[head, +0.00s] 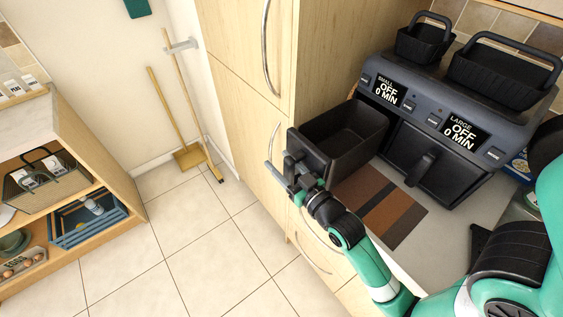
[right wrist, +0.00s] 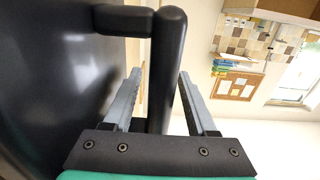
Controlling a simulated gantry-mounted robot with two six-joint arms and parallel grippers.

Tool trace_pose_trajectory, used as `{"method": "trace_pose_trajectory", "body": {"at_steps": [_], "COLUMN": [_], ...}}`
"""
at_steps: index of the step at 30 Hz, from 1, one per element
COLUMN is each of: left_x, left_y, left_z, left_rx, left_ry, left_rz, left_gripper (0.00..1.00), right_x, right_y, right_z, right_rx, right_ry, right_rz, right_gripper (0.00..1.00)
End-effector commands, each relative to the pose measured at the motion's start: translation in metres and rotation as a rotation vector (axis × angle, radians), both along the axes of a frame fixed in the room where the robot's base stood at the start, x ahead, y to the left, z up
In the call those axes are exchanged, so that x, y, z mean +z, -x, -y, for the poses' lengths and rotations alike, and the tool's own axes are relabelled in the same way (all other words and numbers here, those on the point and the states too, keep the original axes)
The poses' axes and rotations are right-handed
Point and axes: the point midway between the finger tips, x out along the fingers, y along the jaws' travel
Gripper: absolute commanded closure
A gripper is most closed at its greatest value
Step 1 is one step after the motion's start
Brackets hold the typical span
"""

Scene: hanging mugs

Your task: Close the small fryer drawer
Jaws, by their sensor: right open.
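The small fryer drawer (head: 345,146) is a black, empty-looking basket sticking out of the left side of the dark air fryer (head: 425,95), under the SMALL display. My right gripper (head: 287,168) is at the drawer's front, by its handle. In the right wrist view the black handle bar (right wrist: 168,60) stands between the two grey fingers of my right gripper (right wrist: 158,78). The fingers are apart, with a visible gap on the right side of the bar. The dark drawer front (right wrist: 60,70) fills the left of that view. My left gripper is not in view.
The large fryer drawer (head: 433,165) is shut. Two black baskets (head: 424,40) (head: 500,75) sit on top of the fryer. A brown striped mat (head: 385,205) lies on the counter beneath the open drawer. A tall wooden cabinet (head: 245,60) stands to the left of the counter.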

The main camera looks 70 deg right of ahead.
Motion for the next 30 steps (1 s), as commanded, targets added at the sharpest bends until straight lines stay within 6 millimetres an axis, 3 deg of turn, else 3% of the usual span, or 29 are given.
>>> {"method": "trace_pose_trajectory", "body": {"at_steps": [4, 13, 30], "left_x": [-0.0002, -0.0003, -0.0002], "left_y": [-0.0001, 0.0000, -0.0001], "left_z": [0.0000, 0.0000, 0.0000], "left_rx": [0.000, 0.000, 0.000], "left_ry": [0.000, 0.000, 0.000], "left_rz": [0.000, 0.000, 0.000], "left_gripper": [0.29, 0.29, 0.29], "right_x": [-0.0003, -0.0003, -0.0003], "right_y": [0.0003, 0.0005, 0.0006], "right_z": [-0.0002, -0.0003, -0.0004], "right_rx": [0.000, 0.000, 0.000], "right_ry": [0.000, 0.000, 0.000], "right_rz": [0.000, 0.000, 0.000], "right_gripper": [0.46, 1.00, 1.00]}}
